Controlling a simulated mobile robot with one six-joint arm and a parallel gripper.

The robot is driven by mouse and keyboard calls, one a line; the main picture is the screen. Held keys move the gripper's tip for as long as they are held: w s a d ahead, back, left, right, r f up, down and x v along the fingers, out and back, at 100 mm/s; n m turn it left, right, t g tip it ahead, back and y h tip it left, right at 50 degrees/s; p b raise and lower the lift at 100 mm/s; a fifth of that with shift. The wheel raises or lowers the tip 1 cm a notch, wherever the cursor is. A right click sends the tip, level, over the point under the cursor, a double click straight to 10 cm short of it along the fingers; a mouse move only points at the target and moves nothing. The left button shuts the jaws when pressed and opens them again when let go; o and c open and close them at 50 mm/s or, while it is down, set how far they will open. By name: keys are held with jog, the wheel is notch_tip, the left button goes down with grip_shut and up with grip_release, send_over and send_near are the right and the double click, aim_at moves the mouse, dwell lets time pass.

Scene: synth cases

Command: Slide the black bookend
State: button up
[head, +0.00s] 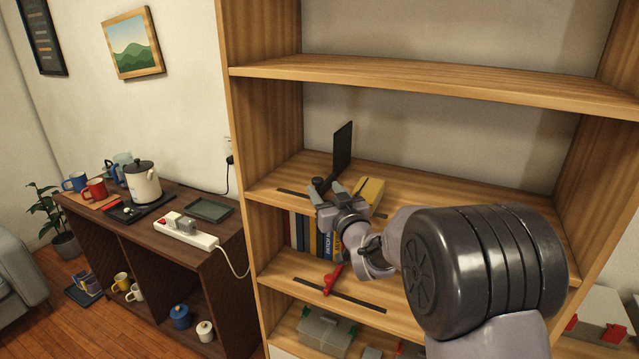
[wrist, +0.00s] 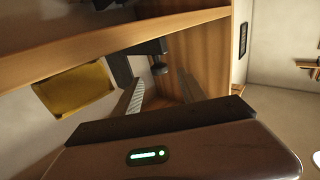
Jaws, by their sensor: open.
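The black bookend (head: 343,146) stands upright on the middle shelf of the tall wooden bookcase, a thin dark plate. A small dark knob (head: 319,183) shows low in front of it, by my fingertips. My gripper (head: 328,191) is open just over the shelf's front part. In the wrist view my fingers (wrist: 161,88) are spread, and a dark round knob (wrist: 160,69) shows beyond and between their tips. I cannot tell whether they touch it. A dark slot (head: 293,193) runs along the shelf's front. My gripper and forearm hide part of it.
Below, a red bookend (head: 332,280) stands on a slotted shelf near several books (head: 313,240). The middle shelf's right side looks clear. A shelf board (head: 430,75) spans above.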

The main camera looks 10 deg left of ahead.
aim_at(320, 183)
jog(key=shift+x, duration=2.35)
grip_shut()
